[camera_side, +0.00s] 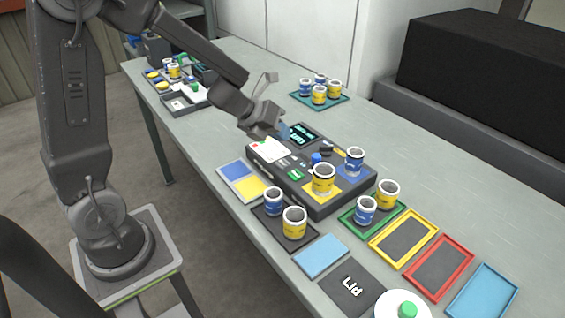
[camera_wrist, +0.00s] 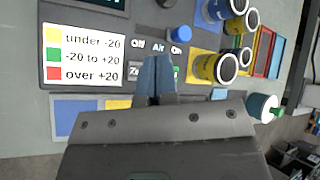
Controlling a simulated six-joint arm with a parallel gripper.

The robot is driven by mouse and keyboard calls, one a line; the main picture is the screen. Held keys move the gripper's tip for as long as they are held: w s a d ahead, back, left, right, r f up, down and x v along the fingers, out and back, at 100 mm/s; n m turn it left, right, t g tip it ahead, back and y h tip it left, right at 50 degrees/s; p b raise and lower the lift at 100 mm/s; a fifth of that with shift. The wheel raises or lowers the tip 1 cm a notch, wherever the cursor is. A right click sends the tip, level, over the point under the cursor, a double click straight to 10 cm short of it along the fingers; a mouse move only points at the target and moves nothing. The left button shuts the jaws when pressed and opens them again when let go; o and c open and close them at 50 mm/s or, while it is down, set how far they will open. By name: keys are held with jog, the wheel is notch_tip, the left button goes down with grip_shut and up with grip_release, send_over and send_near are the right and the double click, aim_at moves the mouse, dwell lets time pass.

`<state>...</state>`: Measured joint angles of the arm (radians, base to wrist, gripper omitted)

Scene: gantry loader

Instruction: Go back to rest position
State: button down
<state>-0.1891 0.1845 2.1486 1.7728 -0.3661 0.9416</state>
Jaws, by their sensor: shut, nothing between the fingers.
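My gripper (camera_side: 284,133) is above the left end of the dark control device (camera_side: 318,206), near its display (camera_side: 303,134). In the wrist view my gripper (camera_wrist: 156,62) has its blue fingers together with nothing between them, over the device's lower edge. The device's label card (camera_wrist: 83,55) shows yellow, green and red ranges. A yellow can (camera_side: 323,179) stands on the device's yellow pad and a blue can (camera_side: 354,160) on its blue pad. Whether the fingers touch the device cannot be told.
A black tray (camera_side: 259,212) holds a blue and a yellow can. A green tray (camera_side: 344,217) holds two more. Empty yellow (camera_side: 374,248), red (camera_side: 412,276) and blue (camera_side: 462,304) trays lie at the right. Another green tray (camera_side: 341,101) with several cans stands behind.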

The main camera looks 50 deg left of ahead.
jog(key=s+a+r+n+t+y, duration=0.15)
jog(key=s+r+n+y, duration=0.4)
jog(key=r+n, duration=0.8)
jog(key=s+d+f+n+g+h, duration=0.1)
jog(key=s+d+n+g, duration=0.1)
jog(key=s+d+n, duration=0.2)
jog(key=s+d+n+g+h, duration=0.1)
jog(key=s+d+n, duration=0.4)
jog(key=s+n, duration=0.6)
jog(key=shift+s+f+n+g+h, duration=0.3)
jog(key=shift+f+n+g+h, duration=0.1)
jog(key=shift+n+g, duration=0.55)
jog(key=c, duration=1.8)
grip_release()
jog(key=shift+d, duration=0.1)
